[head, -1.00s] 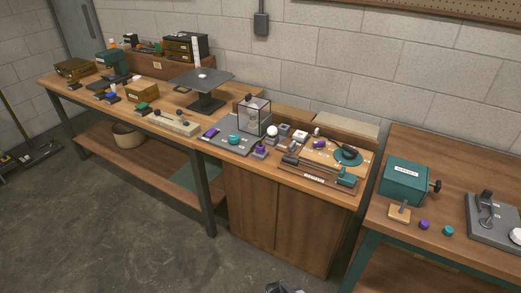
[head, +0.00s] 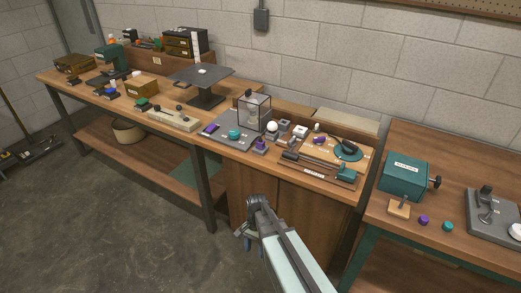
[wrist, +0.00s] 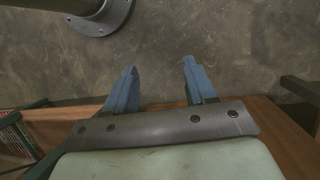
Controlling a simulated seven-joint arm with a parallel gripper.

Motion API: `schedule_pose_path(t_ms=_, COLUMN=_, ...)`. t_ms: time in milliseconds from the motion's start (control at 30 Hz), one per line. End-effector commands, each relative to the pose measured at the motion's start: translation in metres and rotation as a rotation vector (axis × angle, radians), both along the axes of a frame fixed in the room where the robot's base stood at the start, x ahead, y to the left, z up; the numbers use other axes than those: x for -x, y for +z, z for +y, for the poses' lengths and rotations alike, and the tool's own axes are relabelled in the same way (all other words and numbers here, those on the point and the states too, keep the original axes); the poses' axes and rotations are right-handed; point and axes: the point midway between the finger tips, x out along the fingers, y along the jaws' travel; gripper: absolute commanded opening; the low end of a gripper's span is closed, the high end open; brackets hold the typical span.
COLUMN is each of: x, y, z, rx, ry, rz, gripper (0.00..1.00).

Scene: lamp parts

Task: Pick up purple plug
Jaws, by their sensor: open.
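Several purple pieces show in the head view, and I cannot tell which is the plug. One purple piece (head: 210,128) lies on the grey plate beside a teal one. A purple-topped grey block (head: 260,146) stands at the plate's right end. Another purple piece (head: 319,139) is on the wooden board. A purple knob (head: 423,220) sits on the right bench. My gripper (head: 243,238) is low in front of the cabinet, apart from all of them. In the wrist view my gripper (wrist: 158,68) is open and empty, with blue fingers above bare floor.
A glass-sided box (head: 254,112) stands behind the grey plate. A dark raised platform (head: 202,76) is left of it. A teal box (head: 403,177) stands on the right bench. Small parts crowd the bench front.

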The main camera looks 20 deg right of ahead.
Motion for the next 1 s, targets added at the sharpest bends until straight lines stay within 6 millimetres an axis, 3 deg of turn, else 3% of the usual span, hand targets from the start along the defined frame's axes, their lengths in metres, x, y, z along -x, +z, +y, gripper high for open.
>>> schedule_pose_path(t_ms=100, x=-0.033, y=0.031, z=0.005, rx=0.01, ry=-0.085, rz=-0.023, gripper=0.55)
schedule_pose_path(t_ms=400, x=-0.098, y=0.115, z=0.015, rx=0.031, ry=-0.303, rz=-0.062, gripper=0.55)
schedule_pose_path(t_ms=833, x=-0.164, y=0.253, z=0.029, rx=0.035, ry=-0.597, rz=-0.097, gripper=0.55)
schedule_pose_path(t_ms=1000, x=-0.191, y=0.313, z=0.02, rx=0.073, ry=-0.767, rz=-0.108, gripper=0.55)
